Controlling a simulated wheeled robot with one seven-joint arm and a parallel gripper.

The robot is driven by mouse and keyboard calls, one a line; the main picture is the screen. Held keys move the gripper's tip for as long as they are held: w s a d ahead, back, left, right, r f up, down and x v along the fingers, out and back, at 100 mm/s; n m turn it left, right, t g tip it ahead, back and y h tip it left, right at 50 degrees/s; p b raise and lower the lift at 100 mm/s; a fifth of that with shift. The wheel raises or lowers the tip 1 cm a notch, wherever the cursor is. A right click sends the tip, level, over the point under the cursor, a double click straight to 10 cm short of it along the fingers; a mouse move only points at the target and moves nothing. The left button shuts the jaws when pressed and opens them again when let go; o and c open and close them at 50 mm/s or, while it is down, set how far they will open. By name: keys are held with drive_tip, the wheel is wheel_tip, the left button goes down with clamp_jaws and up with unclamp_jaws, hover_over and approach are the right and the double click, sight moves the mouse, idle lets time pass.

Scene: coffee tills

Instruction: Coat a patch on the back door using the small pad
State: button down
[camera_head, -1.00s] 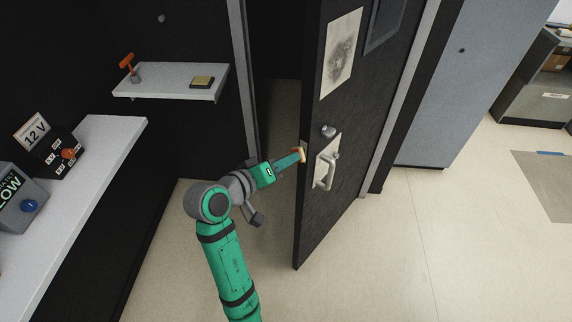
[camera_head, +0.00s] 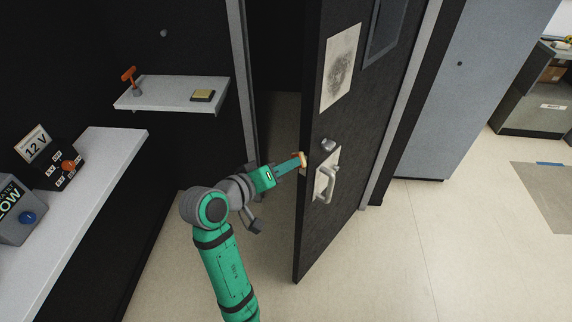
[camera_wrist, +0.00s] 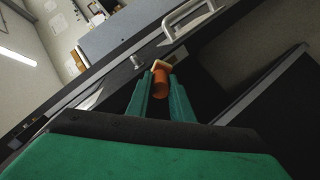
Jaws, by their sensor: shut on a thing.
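The back door (camera_head: 345,215) is black and stands ajar. It carries a pale sheet with a grey smudge (camera_head: 340,68), a round knob (camera_head: 328,145) and a pull handle (camera_head: 325,183), which also shows in the wrist view (camera_wrist: 190,18). My gripper (camera_head: 296,163) is shut on the small pad (camera_head: 303,159), beside the door's free edge at about knob height. In the wrist view, the pad's orange handle (camera_wrist: 160,84) sits between my fingers, with a tan head beyond them. I cannot tell whether the head touches the door.
A wall shelf (camera_head: 170,92) holds an orange-handled tool (camera_head: 129,77) and a flat yellowish block (camera_head: 203,95). A white counter (camera_head: 75,195) at left bears a 12 V box (camera_head: 62,160) and a box with a blue knob (camera_head: 18,215). Floor right of the door is clear.

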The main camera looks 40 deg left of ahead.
wheel_tip(320, 180, down, 7)
idle(0.8)
drive_tip(key=shift+s+r, duration=0.1)
drive_tip(key=shift+r, duration=0.05)
drive_tip(key=s, duration=0.6)
drive_tip(key=shift+a, duration=0.2)
idle(0.4)
drive_tip(key=s, duration=0.3)
idle(0.4)
drive_tip(key=shift+w, duration=0.1)
idle(0.5)
drive_tip(key=w, duration=0.7)
drive_tip(key=shift+w+d, duration=0.2)
drive_tip(key=shift+w, duration=0.15)
